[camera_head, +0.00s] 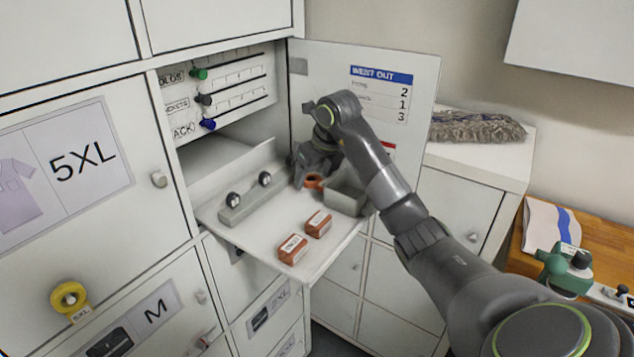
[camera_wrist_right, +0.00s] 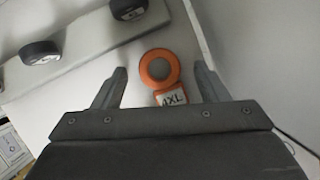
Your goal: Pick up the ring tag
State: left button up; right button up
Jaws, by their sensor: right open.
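An orange ring tag (camera_head: 313,181) lies on the pull-out shelf (camera_head: 262,226) inside the open cabinet. In the right wrist view the ring (camera_wrist_right: 146,70) shows with its white label reading 4XL. My right gripper (camera_head: 306,168) is above the shelf, close to the ring, and partly hides it in the head view. In the wrist view its open fingers stand on either side of the ring, with nothing held between them. I cannot tell the exact height above it. My left gripper is not in view.
A grey bar with two black knobs (camera_head: 236,206) lies left of the ring. A grey bin (camera_head: 345,198) stands to its right, and two orange-brown blocks (camera_head: 293,248) are nearer the shelf's front. The open door (camera_head: 420,85) is close behind my arm. A yellow 5XL ring tag (camera_head: 57,300) hangs at lower left.

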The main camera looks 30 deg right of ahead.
jog(key=c, duration=1)
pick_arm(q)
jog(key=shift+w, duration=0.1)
pick_arm(e)
jog(key=shift+r, duration=0.15)
jog(key=shift+c, duration=0.2)
